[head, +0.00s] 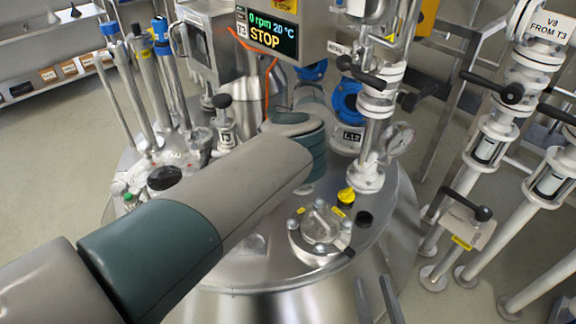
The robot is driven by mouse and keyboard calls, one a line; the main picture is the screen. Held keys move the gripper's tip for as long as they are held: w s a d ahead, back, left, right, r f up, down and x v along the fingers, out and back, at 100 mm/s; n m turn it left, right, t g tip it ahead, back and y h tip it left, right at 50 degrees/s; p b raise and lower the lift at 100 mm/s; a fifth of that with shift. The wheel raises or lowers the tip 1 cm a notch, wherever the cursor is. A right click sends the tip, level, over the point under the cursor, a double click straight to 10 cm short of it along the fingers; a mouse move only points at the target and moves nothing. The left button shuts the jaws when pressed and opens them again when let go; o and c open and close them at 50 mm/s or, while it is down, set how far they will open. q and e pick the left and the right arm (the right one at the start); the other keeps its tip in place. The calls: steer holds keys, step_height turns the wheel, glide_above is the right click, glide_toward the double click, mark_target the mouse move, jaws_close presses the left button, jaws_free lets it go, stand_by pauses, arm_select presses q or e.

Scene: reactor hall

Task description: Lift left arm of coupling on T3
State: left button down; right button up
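The T3 vessel (270,275) is a steel tank whose lid carries many fittings.
A display (268,30) reading STOP hangs above the lid. A blue flange (346,101), a pressure gauge (399,139) and a round port (320,226) are on the lid. Valved pipes (490,150) stand at right. A shelf with small boxes (68,69) is at upper left.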

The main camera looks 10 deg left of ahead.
stand_by(0.3)
arm_select(q)
steer(key=c, duration=1.7)
jaws_free()
arm_select(e)
steer(key=shift+r, duration=0.1)
arm_select(q)
steer(key=shift+r, duration=0.1)
